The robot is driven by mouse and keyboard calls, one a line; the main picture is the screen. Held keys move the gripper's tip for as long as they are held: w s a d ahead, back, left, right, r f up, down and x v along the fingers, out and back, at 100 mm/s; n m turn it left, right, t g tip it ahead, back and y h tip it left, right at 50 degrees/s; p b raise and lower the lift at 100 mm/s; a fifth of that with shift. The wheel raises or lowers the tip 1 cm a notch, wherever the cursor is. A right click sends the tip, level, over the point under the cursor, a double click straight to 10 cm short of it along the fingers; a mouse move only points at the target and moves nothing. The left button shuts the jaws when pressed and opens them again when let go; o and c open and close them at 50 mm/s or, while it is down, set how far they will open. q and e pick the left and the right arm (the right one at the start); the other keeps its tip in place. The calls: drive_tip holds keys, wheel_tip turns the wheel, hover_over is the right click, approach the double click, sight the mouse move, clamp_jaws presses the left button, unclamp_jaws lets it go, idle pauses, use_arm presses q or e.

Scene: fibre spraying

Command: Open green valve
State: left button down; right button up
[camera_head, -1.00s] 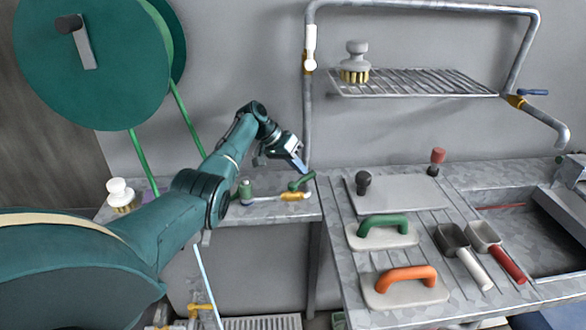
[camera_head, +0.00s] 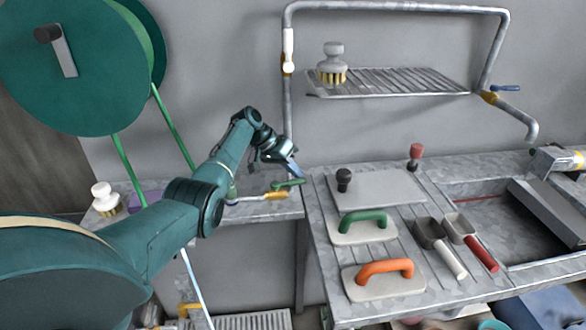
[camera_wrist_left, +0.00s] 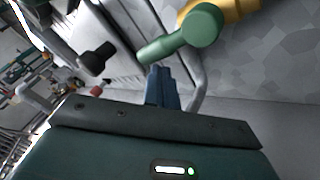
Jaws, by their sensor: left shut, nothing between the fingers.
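The green valve handle (camera_head: 288,183) sits on a yellow valve body (camera_head: 275,196) at the right end of the small left worktop. In the left wrist view the green handle (camera_wrist_left: 182,36) is large, just beyond the fingertips, with part of the yellow body (camera_wrist_left: 238,10) behind it. My left gripper (camera_head: 296,171) is shut and empty, with its blue fingers pointing down close to the handle. In the left wrist view the closed fingers (camera_wrist_left: 161,78) lie near the handle's free end; I cannot tell whether they touch it. My right gripper is not in view.
A metal pipe (camera_head: 288,120) rises just behind the valve. The right table holds a green-handled float (camera_head: 362,226), an orange-handled float (camera_head: 385,280) and two scoops. A large green reel (camera_head: 70,65) hangs at the upper left. A brush (camera_head: 332,65) stands on the wire rack.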

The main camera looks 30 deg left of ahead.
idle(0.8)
use_arm(q)
drive_tip(key=v, duration=1.3)
drive_tip(key=shift+s, duration=0.15)
